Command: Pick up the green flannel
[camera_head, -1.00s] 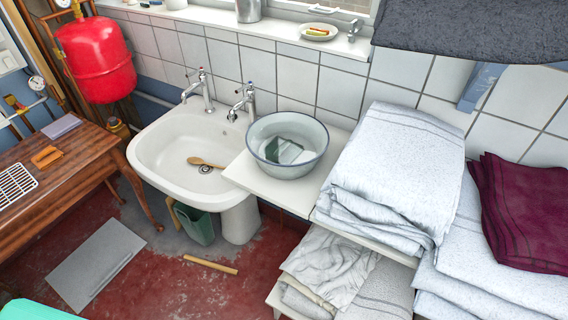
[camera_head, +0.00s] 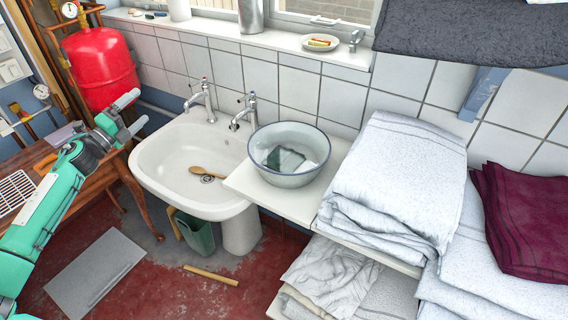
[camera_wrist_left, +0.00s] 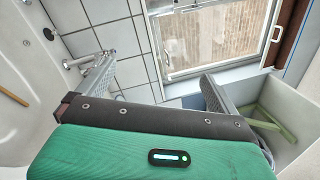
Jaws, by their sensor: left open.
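A dark green folded cloth (camera_head: 284,158), which looks like the green flannel, lies in the white enamel bowl (camera_head: 262,142) with something pale beside it. The bowl stands on a white board right of the sink. My left gripper (camera_head: 132,111) is open and empty in the head view, above the sink's left end and well left of the bowl. In the left wrist view its two fingers (camera_wrist_left: 158,85) stand wide apart with nothing between them. The flannel cannot be made out for certain in that view. My right gripper is not in view.
The sink (camera_head: 165,160) holds a wooden spoon (camera_head: 208,173), and two taps (camera_head: 245,112) rise behind it near the bowl. Folded white towels (camera_head: 395,180) stand right of the bowl. A dark cloth (camera_head: 470,35) hangs at the upper right. Space above the sink is clear.

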